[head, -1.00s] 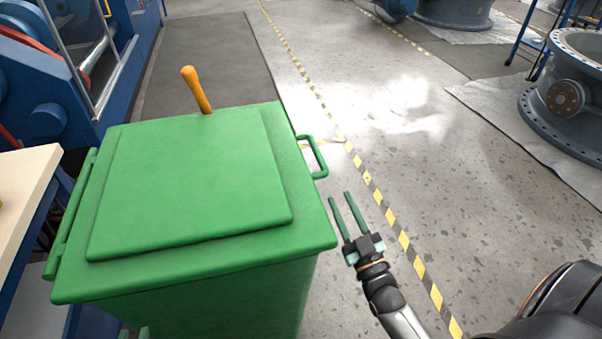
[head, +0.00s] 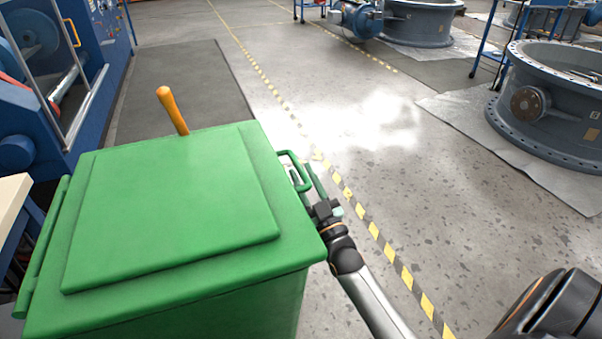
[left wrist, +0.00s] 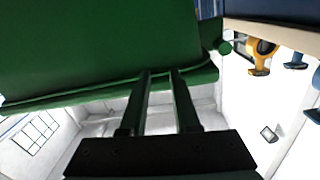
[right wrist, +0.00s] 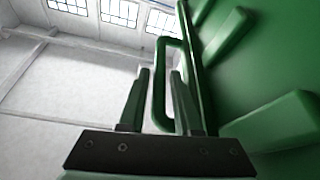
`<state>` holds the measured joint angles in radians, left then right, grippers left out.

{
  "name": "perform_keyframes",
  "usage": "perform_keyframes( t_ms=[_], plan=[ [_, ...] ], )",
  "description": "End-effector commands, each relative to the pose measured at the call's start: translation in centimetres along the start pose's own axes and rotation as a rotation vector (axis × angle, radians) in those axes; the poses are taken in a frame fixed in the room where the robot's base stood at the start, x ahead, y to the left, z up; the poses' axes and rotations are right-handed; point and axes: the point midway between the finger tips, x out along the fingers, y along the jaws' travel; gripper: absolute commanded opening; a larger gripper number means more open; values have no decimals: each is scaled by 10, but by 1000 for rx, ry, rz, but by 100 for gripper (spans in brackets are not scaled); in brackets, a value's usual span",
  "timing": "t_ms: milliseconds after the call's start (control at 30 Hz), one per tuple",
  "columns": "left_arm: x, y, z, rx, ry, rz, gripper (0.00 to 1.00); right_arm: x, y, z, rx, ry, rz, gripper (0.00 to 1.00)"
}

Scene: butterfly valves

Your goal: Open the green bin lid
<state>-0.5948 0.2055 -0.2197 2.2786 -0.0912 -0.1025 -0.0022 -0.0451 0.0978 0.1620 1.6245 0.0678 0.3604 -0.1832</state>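The green bin (head: 260,310) stands in front of me with its lid (head: 170,205) down. A green loop handle (head: 290,154) sticks out from the lid's right side. My right gripper (head: 308,178) is at that handle. In the right wrist view, its fingers (right wrist: 159,72) are apart, with the outer bar of the handle (right wrist: 172,42) appearing between them; contact cannot be made out. My left gripper is not visible in the head view. In the left wrist view, its fingers (left wrist: 160,73) are apart and empty, close to the green bin (left wrist: 100,50).
An orange stick-like handle (head: 172,110) rises behind the bin. A blue machine (head: 60,80) and a pale tabletop (head: 12,200) are at left. The floor right of the bin is open, with a yellow-black stripe (head: 375,228). A large grey valve (head: 550,110) lies further right.

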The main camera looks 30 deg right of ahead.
Motion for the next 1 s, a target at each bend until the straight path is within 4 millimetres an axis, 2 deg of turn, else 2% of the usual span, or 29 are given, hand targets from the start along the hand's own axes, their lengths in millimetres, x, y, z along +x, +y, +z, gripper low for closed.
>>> perform_keyframes(
  t_ms=[200,467,733,1000],
  plan=[
    [1,-1,-12,11,44,-2,30,14,0,0,0,-1,0,32],
    [1,-2,-12,12,47,-3,30,14,0,0,0,-1,0,32],
    [1,-2,-12,12,46,-3,30,14,0,0,0,-1,0,2],
    [1,-2,-12,12,45,-2,30,14,0,0,0,-1,0,0]
  ],
)
